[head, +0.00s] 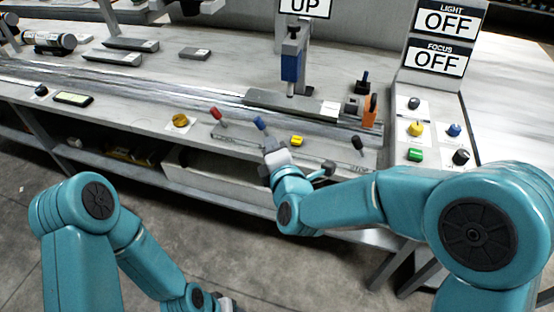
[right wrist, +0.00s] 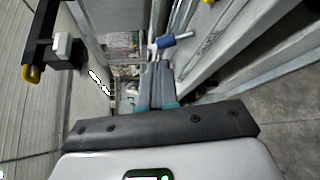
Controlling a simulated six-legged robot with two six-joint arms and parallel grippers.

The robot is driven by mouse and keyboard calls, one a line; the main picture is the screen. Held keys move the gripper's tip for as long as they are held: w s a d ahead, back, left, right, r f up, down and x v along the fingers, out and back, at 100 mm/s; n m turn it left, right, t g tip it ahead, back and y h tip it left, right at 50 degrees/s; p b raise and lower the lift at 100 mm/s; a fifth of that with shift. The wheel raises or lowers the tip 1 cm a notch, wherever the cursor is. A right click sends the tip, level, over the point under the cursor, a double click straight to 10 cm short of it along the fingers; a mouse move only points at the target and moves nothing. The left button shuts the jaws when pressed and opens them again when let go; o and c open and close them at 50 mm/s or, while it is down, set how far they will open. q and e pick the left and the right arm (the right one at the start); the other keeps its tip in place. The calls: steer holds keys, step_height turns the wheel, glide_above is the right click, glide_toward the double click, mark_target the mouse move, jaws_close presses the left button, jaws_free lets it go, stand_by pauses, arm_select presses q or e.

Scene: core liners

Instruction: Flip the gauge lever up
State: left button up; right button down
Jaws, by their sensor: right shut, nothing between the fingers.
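A lever with a blue handle (head: 260,123) stands on the front strip of the bench, and it also shows in the right wrist view (right wrist: 175,40). A red-handled lever (head: 216,113) is to its left and a black-handled lever (head: 357,142) to its right. Touching cannot be told. My left gripper (head: 226,303) is low at the bottom edge, its fingers not clear.
A blue gauge head (head: 290,66) stands over a grey rail, below a sign reading UP (head: 303,7). A yellow button (head: 297,141) and a yellow knob (head: 181,121) sit along the front strip. A panel (head: 440,110) with several knobs is at right, under signs reading OFF.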

steer(key=shift+r+v, duration=0.2)
steer(key=shift+v, duration=1.2)
steer(key=shift+r+v, duration=0.15)
steer(key=shift+v, duration=1.25)
steer(key=shift+a, duration=0.2)
steer(key=s+d+f+m+g+h+p, duration=0.2)
steer(key=d+f+m+g+h+p, duration=0.45)
steer(key=d+f, duration=0.9)
steer(key=s+a+f+m+g+y+p, duration=0.1)
steer(key=s+f+m+g+y, duration=0.2)
steer(key=s+m, duration=0.6)
steer(key=s+a+f+m+g+y+p, duration=0.2)
steer(key=s+f+m+g, duration=0.3)
steer(key=s+m, duration=0.5)
step_height(320, 180, down, 3)
steer(key=shift+s+a+r+y, duration=0.15)
steer(key=shift+s+a+y, duration=0.15)
steer(key=shift+s+y, duration=0.5)
